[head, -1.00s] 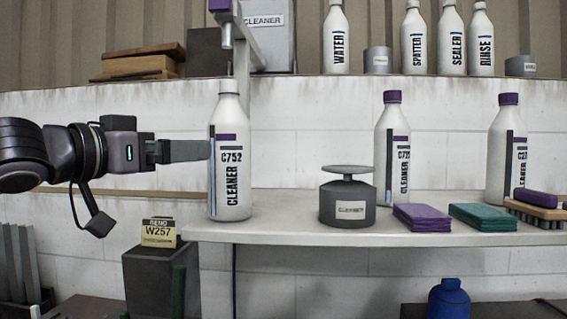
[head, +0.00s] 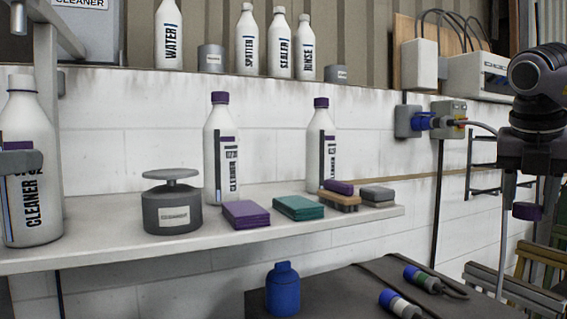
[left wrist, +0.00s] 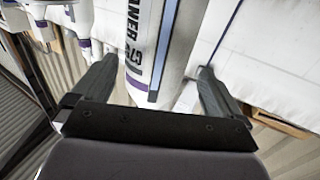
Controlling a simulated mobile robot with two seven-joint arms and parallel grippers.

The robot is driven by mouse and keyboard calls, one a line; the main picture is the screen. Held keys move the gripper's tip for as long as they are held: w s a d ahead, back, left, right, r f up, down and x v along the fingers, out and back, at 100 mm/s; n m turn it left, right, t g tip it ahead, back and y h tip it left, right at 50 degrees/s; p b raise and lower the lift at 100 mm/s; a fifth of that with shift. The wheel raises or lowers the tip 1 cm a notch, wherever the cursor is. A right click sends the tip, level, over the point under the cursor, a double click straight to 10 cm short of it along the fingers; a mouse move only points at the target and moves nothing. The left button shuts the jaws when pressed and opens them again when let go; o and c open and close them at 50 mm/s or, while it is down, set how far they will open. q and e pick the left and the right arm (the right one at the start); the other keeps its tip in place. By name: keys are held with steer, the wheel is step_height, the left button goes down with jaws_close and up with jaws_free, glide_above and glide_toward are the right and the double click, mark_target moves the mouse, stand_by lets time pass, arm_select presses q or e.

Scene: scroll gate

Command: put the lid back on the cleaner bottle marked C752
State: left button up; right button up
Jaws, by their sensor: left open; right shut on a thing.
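The white cleaner bottle marked C752 (head: 32,215) stands upright on the shelf at the left edge of the head view, its neck bare and white. My left gripper (head: 18,160) is beside it, partly cut off by the frame edge. In the left wrist view the open fingers (left wrist: 152,85) lie on either side of the bottle (left wrist: 145,45); contact cannot be told. My right gripper (head: 525,198) hangs at the far right, shut on a small purple lid (head: 527,212), well away from the bottle.
The shelf (head: 115,232) also holds a grey canister (head: 172,212), purple cloths (head: 246,215), teal cloths (head: 299,207), a brush (head: 340,201) and two purple-capped cleaner bottles (head: 222,150). Below are a blue bottle (head: 283,290) and plugs with cables (head: 424,280).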

steer(key=shift+r+p, duration=1.05)
arm_select(q)
steer(key=shift+w+d+r+p, duration=0.15)
steer(key=shift+w+p, duration=0.15)
steer(key=shift+w, duration=2.3)
arm_select(e)
steer(key=shift+r, duration=0.25)
arm_select(q)
steer(key=shift+r, duration=0.15)
steer(key=c, duration=1.4)
